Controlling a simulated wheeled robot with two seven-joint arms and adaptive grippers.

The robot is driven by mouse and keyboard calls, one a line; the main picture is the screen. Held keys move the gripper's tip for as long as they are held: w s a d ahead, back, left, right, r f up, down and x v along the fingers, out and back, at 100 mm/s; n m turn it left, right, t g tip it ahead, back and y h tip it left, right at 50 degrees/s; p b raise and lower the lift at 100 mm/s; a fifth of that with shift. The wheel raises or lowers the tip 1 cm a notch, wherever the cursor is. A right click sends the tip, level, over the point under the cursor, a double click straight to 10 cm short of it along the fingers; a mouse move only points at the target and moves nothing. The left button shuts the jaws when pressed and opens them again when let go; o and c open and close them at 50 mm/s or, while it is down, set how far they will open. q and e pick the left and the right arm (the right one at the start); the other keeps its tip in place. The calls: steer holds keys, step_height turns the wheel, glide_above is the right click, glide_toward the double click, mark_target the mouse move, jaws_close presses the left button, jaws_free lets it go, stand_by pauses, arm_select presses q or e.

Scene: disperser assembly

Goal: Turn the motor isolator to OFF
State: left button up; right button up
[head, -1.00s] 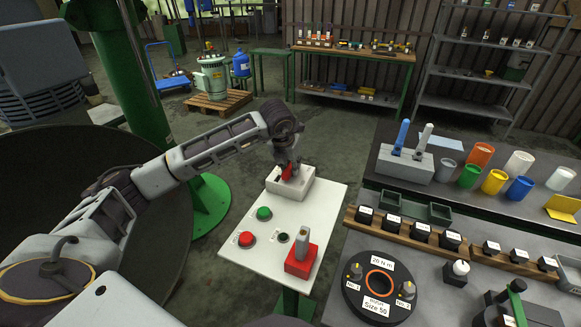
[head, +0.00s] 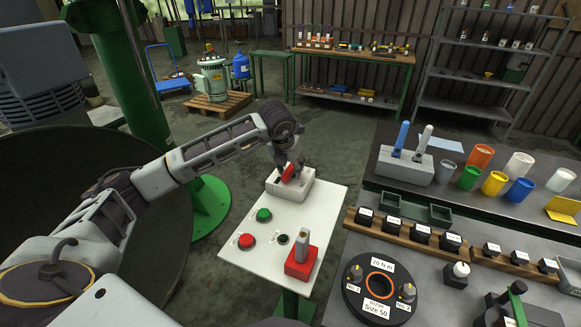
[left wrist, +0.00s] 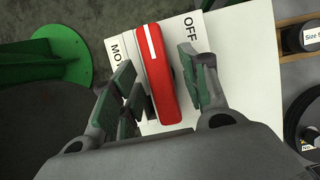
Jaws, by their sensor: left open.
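The motor isolator is a pale box (head: 301,191) on the white panel, with a red handle (head: 287,173) on top. In the left wrist view the red handle (left wrist: 163,90) carries a white stripe and lies lengthwise between my fingers. The stripe's far end lies between a partly hidden label at left and the OFF label (left wrist: 189,29) at right. My left gripper (head: 290,168) is at the handle from above. Its jaws (left wrist: 156,62) are open, one finger on each side of the handle. I cannot tell whether either finger touches it. My right gripper is not in view.
The white panel (head: 310,214) also bears a green button (head: 264,215), a red button (head: 246,241) and a red block with an upright grey lever (head: 300,262). A bench with cups and labelled blocks stands at right. A green column (head: 125,70) stands at left.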

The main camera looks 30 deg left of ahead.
arm_select(q)
steer(key=v, duration=1.2)
steer(key=shift+w+m, duration=0.15)
steer(key=shift+m, duration=0.15)
stand_by(0.4)
